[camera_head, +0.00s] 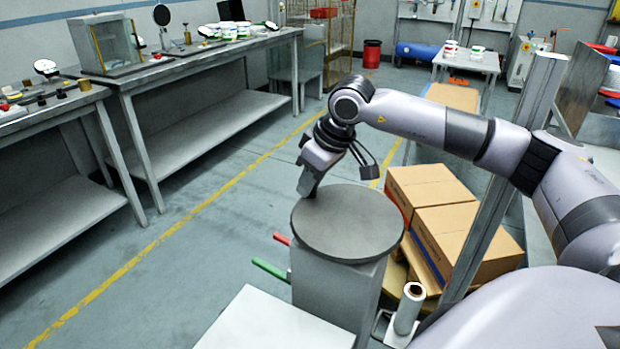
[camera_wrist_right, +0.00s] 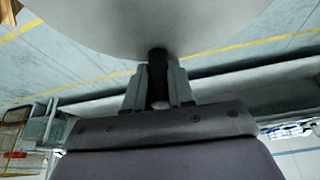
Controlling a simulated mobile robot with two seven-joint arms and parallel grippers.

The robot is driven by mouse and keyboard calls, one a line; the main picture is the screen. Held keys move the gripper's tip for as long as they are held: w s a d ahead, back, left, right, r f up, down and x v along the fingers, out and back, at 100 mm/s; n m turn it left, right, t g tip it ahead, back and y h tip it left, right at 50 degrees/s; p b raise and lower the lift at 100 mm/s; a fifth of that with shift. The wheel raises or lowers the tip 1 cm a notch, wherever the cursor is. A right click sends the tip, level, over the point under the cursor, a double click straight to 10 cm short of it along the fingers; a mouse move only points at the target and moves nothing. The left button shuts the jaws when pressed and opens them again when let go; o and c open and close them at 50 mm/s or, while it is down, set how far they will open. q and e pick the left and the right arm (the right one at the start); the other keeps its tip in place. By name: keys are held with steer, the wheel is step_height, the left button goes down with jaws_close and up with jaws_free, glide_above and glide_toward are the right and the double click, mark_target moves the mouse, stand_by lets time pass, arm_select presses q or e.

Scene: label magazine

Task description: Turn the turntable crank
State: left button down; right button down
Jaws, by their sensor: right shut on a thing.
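The turntable (camera_head: 348,228) is a round dark grey disc on a grey pedestal, right of centre in the head view. Its pale rounded edge fills the top of the right wrist view (camera_wrist_right: 155,28). My right gripper (camera_head: 307,188) reaches down at the disc's far left edge. In the right wrist view my right gripper (camera_wrist_right: 157,88) has its two fingers closed around a dark upright piece, the crank handle (camera_wrist_right: 157,60), close beside the disc. The handle's lower part is hidden between the fingers, and the crank is hidden in the head view. My left gripper is not in view.
Red (camera_head: 282,239) and green (camera_head: 270,270) handles stick out left of the pedestal. A white tabletop (camera_head: 255,325) is in front. Cardboard boxes (camera_head: 465,240) and a white roll (camera_head: 409,308) stand to the right. Workbenches (camera_head: 200,62) line the left; the floor between is clear.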

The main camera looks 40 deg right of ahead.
steer(key=shift+s+a+f+n, duration=0.2)
steer(key=shift+s+a+n, duration=0.05)
steer(key=shift+n, duration=0.15)
stand_by(0.3)
steer(key=c, duration=1)
jaws_free()
steer(key=shift+d+r, duration=0.1)
steer(key=shift+r, duration=0.15)
steer(key=shift+s+r, duration=0.1)
steer(key=shift+r, duration=0.25)
steer(key=shift+b+v, duration=0.35)
steer(key=shift+v, duration=2.7)
